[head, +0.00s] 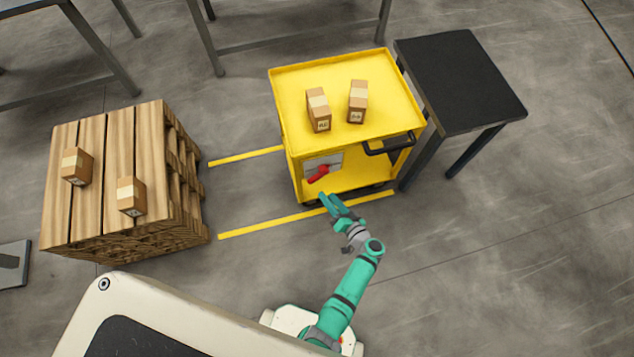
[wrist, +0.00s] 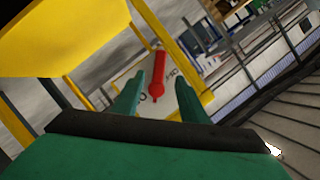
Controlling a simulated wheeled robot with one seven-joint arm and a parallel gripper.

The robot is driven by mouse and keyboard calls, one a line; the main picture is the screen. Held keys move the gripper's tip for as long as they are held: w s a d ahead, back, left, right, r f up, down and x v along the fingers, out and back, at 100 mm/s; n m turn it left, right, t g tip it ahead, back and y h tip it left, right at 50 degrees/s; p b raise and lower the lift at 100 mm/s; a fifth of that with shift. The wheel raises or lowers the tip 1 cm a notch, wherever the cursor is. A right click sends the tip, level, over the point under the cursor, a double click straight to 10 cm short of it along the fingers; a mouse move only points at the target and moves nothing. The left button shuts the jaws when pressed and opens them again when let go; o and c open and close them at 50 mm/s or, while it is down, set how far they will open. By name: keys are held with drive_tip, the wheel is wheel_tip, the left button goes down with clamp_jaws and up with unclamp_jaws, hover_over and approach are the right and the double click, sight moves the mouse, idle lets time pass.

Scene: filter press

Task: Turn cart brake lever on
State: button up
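The yellow cart (head: 290,100) stands in the upper middle of the head view, with a pale plate (head: 312,166) on its near side. The red brake lever (head: 318,174) is mounted on that plate and slants in the picture. In the wrist view the red lever (wrist: 158,75) shows ahead, between and beyond my fingers. The plate (wrist: 125,84) carries letters, partly hidden by a finger. My gripper (head: 328,199) is just in front of the cart, below the lever in the picture. In the wrist view my gripper (wrist: 158,95) has its fingers spread with nothing held between them.
Two small boxes (head: 318,110) (head: 357,101) sit on the cart top, and a black handle (head: 390,145) juts from its right. A black-topped table (head: 460,80) stands close on the right. A pallet stack (head: 90,130) with two boxes is at left. Yellow floor lines (head: 260,228) flank clear floor.

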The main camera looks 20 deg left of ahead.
sight(315, 181)
drive_tip(key=x, duration=0.8)
drive_tip(key=shift+a, duration=0.2)
drive_tip(key=shift+w+a+f, duration=0.3)
drive_tip(key=shift+w+a, duration=0.1)
drive_tip(key=shift+w, duration=0.1)
clamp_jaws()
